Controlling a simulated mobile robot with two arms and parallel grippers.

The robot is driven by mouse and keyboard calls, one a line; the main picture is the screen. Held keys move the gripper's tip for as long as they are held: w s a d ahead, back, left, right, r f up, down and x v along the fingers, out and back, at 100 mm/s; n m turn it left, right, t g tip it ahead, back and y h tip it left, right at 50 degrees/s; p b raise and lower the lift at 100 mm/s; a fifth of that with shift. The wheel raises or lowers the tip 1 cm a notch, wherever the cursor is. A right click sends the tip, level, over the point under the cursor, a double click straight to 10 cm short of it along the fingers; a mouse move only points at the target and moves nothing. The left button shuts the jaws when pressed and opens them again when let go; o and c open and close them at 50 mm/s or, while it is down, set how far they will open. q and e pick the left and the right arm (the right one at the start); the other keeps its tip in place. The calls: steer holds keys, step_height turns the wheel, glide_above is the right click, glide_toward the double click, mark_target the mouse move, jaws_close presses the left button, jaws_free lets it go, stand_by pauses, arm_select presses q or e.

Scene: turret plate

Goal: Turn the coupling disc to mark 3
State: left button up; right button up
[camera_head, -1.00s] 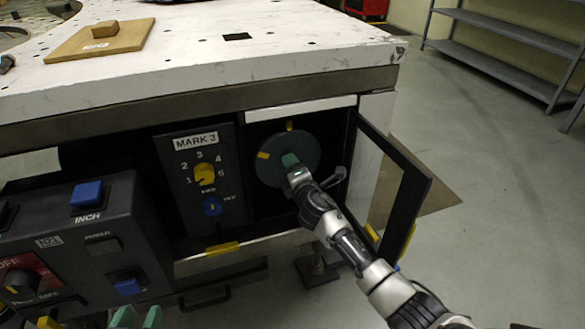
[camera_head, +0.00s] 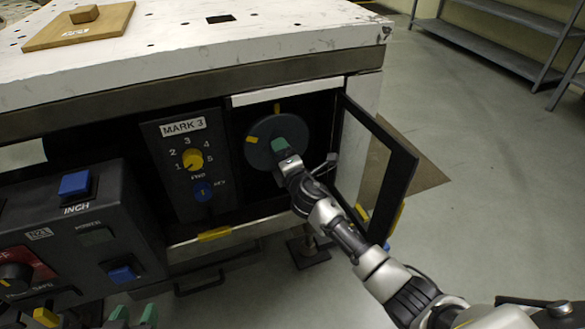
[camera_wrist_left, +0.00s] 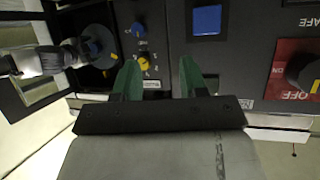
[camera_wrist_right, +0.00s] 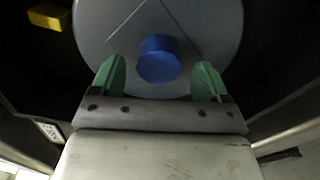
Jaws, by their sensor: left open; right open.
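The coupling disc (camera_head: 262,128) is a dark grey-green round plate in the open recess under the table. It has a yellow mark (camera_head: 252,140) at its left edge, and a yellow pointer (camera_head: 278,108) stands above its top. My right gripper (camera_head: 281,146) is in front of the disc. In the right wrist view the blue hub (camera_wrist_right: 158,58) shows between and beyond the open green fingers (camera_wrist_right: 160,80); contact cannot be told. My left gripper (camera_head: 133,316) is open and empty at the bottom edge, before the control panels. A "MARK 3" plate (camera_head: 183,126) sits above a numbered yellow dial (camera_head: 193,159).
An open door (camera_head: 384,165) stands right of the recess, beside my right arm. A control box (camera_head: 85,225) with blue buttons and a red switch plate juts out at left. The white tabletop (camera_head: 290,40) overhangs the recess. Floor at right is clear up to grey shelves (camera_head: 500,30).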

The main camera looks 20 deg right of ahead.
arm_select(q)
steer(key=s+a+f+g+y+p, duration=0.1)
steer(key=s+a+f+g, duration=0.1)
steer(key=s+f+g, duration=0.2)
steer(key=shift+s+a+f+g+y+p, duration=0.15)
steer(key=shift+s+a+g+y+p, duration=0.2)
steer(key=shift+s+g, duration=0.5)
arm_select(e)
steer(key=s, duration=0.9)
steer(key=shift+d, duration=0.2)
arm_select(q)
steer(key=shift+d, duration=0.1)
